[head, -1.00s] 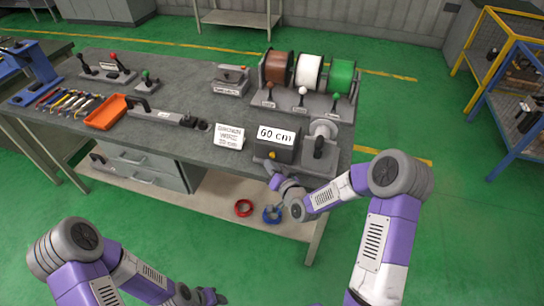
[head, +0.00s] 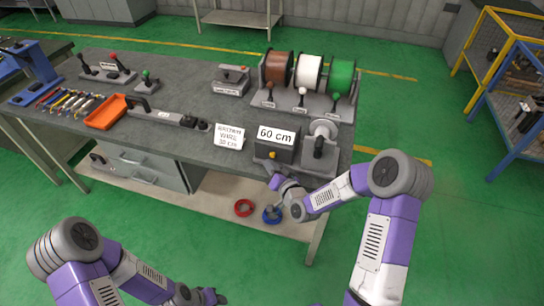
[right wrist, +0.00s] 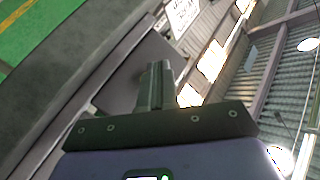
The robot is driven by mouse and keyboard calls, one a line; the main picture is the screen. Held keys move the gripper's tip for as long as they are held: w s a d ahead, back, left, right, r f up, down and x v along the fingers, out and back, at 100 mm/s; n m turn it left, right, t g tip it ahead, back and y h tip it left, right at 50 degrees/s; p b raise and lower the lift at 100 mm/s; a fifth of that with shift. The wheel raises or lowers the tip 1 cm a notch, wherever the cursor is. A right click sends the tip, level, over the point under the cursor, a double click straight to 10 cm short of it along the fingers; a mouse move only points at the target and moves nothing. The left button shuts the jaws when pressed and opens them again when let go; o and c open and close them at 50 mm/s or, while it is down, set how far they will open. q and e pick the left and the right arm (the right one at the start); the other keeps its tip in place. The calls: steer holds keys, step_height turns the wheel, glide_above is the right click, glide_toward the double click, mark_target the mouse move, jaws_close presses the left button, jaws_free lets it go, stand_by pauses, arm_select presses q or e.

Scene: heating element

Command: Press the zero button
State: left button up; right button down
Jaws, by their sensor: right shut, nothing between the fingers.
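A dark grey box (head: 284,151) with a display sign (head: 277,135) reading "60 cm" stands at the front right of the bench. A small orange-yellow button (head: 272,155) shows on its front face; I take it for the zero button. My right gripper (head: 270,169) is shut and empty, just below and in front of that button. Whether it touches the button I cannot tell. In the right wrist view the shut fingers (right wrist: 158,84) point toward a dark box face (right wrist: 135,72); the button does not show there. My left gripper (head: 214,296) is low at the bottom, away from the bench; its jaws are too small to read.
A white sign (head: 229,136) stands left of the box, and a grey crank device (head: 320,150) stands right of it. Wire spools (head: 309,72) with levers are behind. An orange tray (head: 106,111) lies farther left. Red (head: 243,207) and blue (head: 272,215) rings lie on the lower shelf.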

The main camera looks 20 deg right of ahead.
stand_by(0.6)
steer(key=shift+w+d+b, duration=0.2)
steer(key=shift+w+b, duration=0.15)
steer(key=shift+w+d, duration=0.3)
steer(key=shift+w, duration=0.1)
stand_by(0.6)
steer(key=shift+s, duration=0.1)
steer(key=shift+s+a+b, duration=0.5)
steer(key=shift+s, duration=0.15)
steer(key=s+a, duration=0.1)
steer(key=s+a+b, duration=0.1)
steer(key=s, duration=0.2)
steer(key=shift+s+a, duration=0.1)
steer(key=shift+a, duration=0.3)
stand_by(0.8)
